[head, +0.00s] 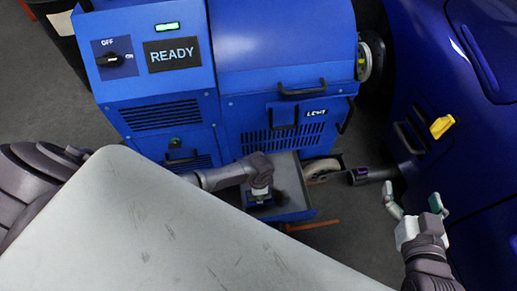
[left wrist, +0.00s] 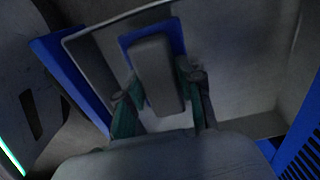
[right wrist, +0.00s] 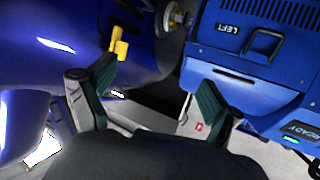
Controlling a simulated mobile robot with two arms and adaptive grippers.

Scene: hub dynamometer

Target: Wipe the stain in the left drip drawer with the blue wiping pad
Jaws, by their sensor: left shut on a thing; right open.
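The left drip drawer (head: 312,213) is pulled out below the blue machine, with a grey inside. The blue wiping pad (head: 259,204) is inside it. In the left wrist view, the pad (left wrist: 178,36) lies flat under a grey handle block (left wrist: 158,80). My left gripper (left wrist: 158,92) is shut on that block; it also shows in the head view (head: 262,190). A dark patch (head: 284,178), possibly the stain, shows on the drawer floor beside my left gripper; part may be shadow. My right gripper (head: 418,203) is open and empty, right of the drawer; its fingers also show in the right wrist view (right wrist: 155,85).
The blue machine (head: 280,55) has a READY display (head: 172,54) and a black handle (head: 302,90) above the drawer. A blue car body (head: 425,80) with a yellow piece (head: 441,126) stands at right. A pale worn surface (head: 150,225) fills the foreground.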

